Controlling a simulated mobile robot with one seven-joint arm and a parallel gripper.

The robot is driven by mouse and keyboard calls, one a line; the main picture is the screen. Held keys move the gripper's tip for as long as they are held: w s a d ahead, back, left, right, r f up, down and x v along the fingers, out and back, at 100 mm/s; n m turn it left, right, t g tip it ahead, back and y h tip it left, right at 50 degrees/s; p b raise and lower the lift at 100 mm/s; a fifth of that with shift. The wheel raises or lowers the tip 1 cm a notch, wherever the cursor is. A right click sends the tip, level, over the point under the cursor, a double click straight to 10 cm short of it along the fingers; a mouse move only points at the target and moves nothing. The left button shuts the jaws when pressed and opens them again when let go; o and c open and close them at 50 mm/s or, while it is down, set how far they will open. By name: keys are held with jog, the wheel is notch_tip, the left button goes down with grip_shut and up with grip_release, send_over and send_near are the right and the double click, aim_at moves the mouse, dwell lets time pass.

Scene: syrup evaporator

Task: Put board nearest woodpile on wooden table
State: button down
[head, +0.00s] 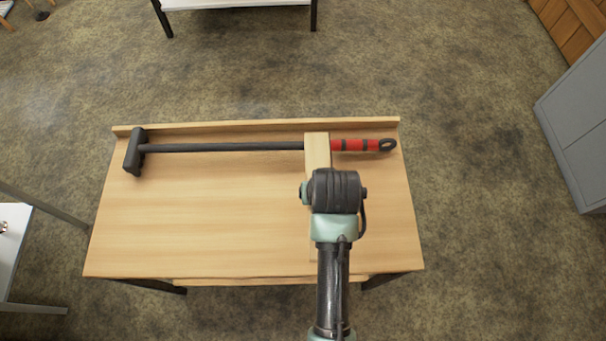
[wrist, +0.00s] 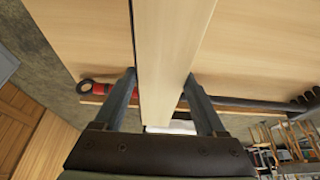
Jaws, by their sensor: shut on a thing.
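A pale, long, narrow board (head: 317,150) lies lengthwise over the right part of the wooden table (head: 200,220), crossing above the handle of a long tool. In the wrist view the board (wrist: 168,60) runs between the two fingers of my gripper (wrist: 161,80), which is shut on it. In the head view my wrist and arm hide the fingers and much of the board's middle. I cannot tell whether the board touches the table or the handle. I cannot make out a woodpile.
A long-handled tool with a dark head (head: 134,152) and red grip (head: 355,145) lies along the table's raised back edge. The table's left and middle surface is clear. A grey cabinet (head: 580,125) stands at right, a white-topped table (head: 235,3) at the back.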

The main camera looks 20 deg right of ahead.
notch_tip(320, 180, down, 9)
jog(key=shift+f+b, duration=0.1)
jog(key=shift+b, duration=0.9)
jog(key=shift+f, duration=0.15)
grip_release()
jog(key=p+v, duration=0.3)
jog(key=v, duration=0.9)
jog(key=shift+w, duration=0.1)
